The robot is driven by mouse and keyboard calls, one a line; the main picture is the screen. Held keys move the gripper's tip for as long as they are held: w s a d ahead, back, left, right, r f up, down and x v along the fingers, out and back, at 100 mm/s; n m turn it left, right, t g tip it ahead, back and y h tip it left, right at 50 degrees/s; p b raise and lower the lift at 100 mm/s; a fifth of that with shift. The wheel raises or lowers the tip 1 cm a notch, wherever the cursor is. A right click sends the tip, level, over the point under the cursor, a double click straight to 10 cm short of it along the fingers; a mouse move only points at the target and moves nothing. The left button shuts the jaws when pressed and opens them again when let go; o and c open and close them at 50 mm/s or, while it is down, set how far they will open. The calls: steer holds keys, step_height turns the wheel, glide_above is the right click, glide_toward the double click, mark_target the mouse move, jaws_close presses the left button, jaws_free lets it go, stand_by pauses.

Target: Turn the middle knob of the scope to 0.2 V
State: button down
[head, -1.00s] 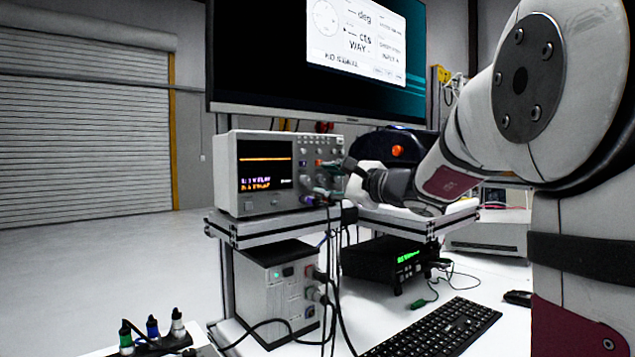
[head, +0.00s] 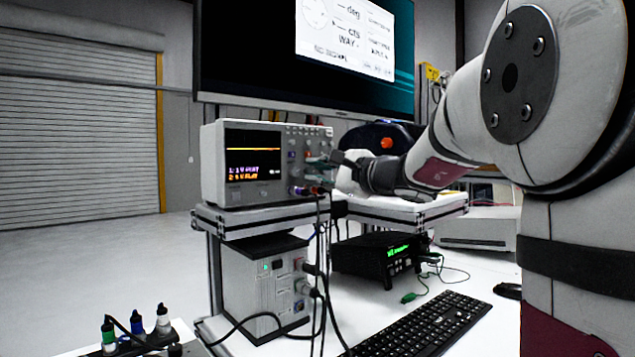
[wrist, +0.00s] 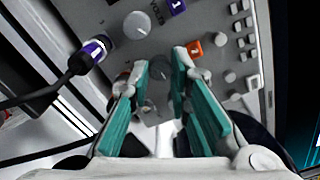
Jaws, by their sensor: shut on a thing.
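The scope (head: 212,165) is a light grey box on the upper shelf, its lit screen (head: 254,162) on the left of its front. The screen shows a yellow trace and small purple and orange text, too blurred to read surely. My gripper (head: 330,168) is at the knob panel on the scope's right side. In the wrist view my gripper (wrist: 160,68) has its teal-padded fingers closed on a grey knob (wrist: 159,88), mostly hidden between them. Another round knob (wrist: 137,25) beside the purple "1" button (wrist: 172,6) is free. The held knob's pointer is not visible.
A purple-banded cable plug (wrist: 90,52) sits close left of my fingers in the wrist view. An orange button (wrist: 194,47) and several grey buttons lie to the right. Cables hang below the scope. A keyboard (head: 420,325) lies on the table below.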

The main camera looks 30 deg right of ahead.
steer(key=n+b, duration=0.2)
steer(key=b, duration=0.1)
steer(key=n+b, duration=0.2)
steer(key=b, duration=0.2)
steer(key=n+b, duration=0.2)
steer(key=b, duration=0.1)
steer(key=shift+f, duration=0.25)
steer(key=n+b, duration=0.4)
steer(key=b, duration=0.1)
steer(key=shift+r, duration=0.25)
steer(key=c, duration=1.5)
jaws_free()
steer(key=shift+o, duration=0.2)
steer(key=s+d, duration=0.1)
steer(key=s, duration=0.7)
steer(key=shift+d, duration=0.25)
steer(key=shift+w+r, duration=0.1)
